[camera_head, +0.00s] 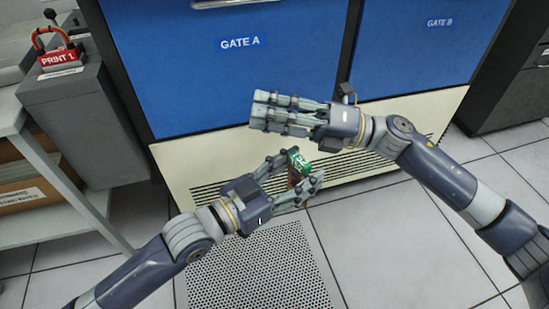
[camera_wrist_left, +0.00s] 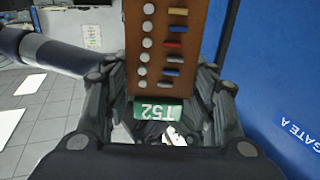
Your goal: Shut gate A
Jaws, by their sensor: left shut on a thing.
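Gate A is a blue panel (camera_head: 185,85) with a white "GATE A" label (camera_head: 240,43) and a pale handle (camera_head: 228,3) at its top edge. I cannot tell whether it is fully shut. It also stands at the right of the left wrist view (camera_wrist_left: 285,60). My left gripper (camera_head: 306,166) is in front of the cabinet's lower part, shut on a brown module (camera_wrist_left: 170,45) with a green T52 tag (camera_wrist_left: 158,111) and coloured pegs. My right gripper (camera_head: 262,111) is in front of the gate's lower edge. Its fingers lie side by side; their opening is unclear.
The blue Gate B panel (camera_head: 420,45) is to the right. A cream vented base (camera_head: 215,170) runs below the gates. A grey cabinet (camera_head: 75,115) with a red PRINT 1 block (camera_head: 60,58) stands at left, beside a shelf cart (camera_head: 35,235). The tiled floor (camera_head: 390,245) is open.

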